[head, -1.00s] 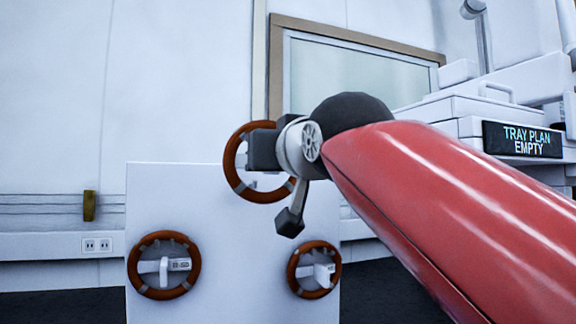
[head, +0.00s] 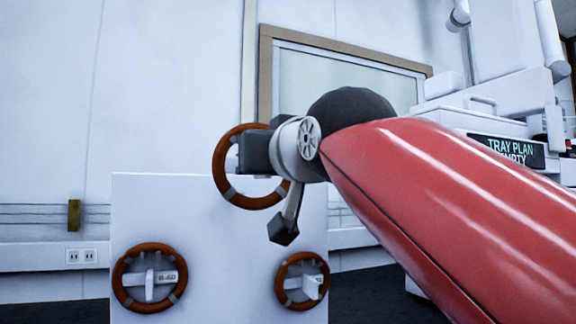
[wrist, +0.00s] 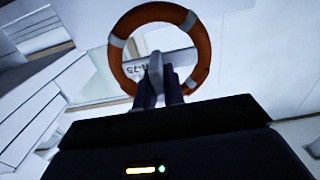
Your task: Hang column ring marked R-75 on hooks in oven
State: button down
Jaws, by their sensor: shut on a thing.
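My gripper (wrist: 159,86) is shut on the grey tab of an orange column ring (wrist: 203,60) with pale bands. The tab's label is partly covered by a finger; "-75" can be read in the wrist view. In the head view the same ring (head: 221,170) is held upright in the air, in front of the top edge of a white board, with my red arm reaching in from the right. My fingertips are hidden there. No hooks or open oven interior can be made out.
White equipment with a "TRAY PLAN EMPTY" display (head: 512,149) stands at right. A framed window (head: 300,80) is behind.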

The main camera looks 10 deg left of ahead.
jog(key=shift+b+v, duration=0.5)
jog(key=shift+v, duration=1.45)
jog(key=b+v, duration=0.2)
jog(key=v, duration=1.5)
jog(key=shift+b, duration=0.35)
jog(key=shift+s+a, duration=0.1)
jog(key=shift+s, duration=0.05)
